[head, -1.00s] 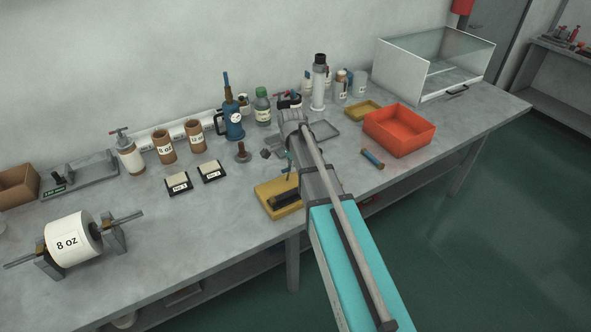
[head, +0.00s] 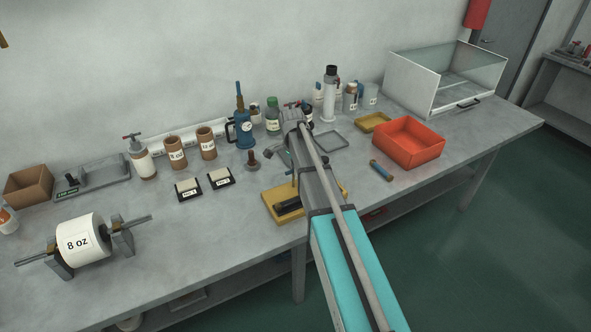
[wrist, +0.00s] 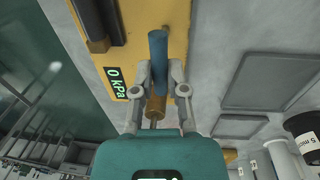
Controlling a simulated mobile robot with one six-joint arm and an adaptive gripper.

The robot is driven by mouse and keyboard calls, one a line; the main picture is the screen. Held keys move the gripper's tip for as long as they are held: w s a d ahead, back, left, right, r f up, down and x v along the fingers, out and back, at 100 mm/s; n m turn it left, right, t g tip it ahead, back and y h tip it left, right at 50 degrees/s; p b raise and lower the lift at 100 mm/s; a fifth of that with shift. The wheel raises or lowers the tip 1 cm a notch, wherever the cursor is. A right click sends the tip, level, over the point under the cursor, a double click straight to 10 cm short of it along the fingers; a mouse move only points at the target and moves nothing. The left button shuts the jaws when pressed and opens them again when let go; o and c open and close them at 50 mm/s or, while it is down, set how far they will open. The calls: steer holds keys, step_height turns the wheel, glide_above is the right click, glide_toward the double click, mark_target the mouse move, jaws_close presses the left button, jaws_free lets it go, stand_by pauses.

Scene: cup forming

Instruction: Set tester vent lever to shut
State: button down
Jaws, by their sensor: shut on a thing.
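The tester is a yellow block (head: 280,217) near the front edge of the bench, partly hidden by my arm in the head view. In the wrist view its yellow face (wrist: 122,60) carries a green "0 kPa" readout (wrist: 113,84) and dark bars. A blue lever handle (wrist: 157,46) with a brass-coloured lower part (wrist: 155,106) stands over the right side of that face. My gripper (wrist: 159,76) has one finger on each side of the blue handle and is shut on it. The lever's pivot and any shut mark cannot be made out.
An orange-red bin (head: 407,147) and a loose blue tube with brass-coloured ends (head: 381,171) lie right of my arm. Two small labelled blocks (head: 188,189) (head: 221,178), a blue pump with a gauge (head: 244,128) and bottles stand left and behind. A grey tray (wrist: 270,75) shows beside the tester.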

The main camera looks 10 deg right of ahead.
steer(key=shift+w+a, duration=0.1)
steer(key=c, duration=0.6)
jaws_free()
steer(key=shift+f, duration=0.1)
steer(key=shift+c, duration=0.2)
steer(key=shift+r, duration=0.2)
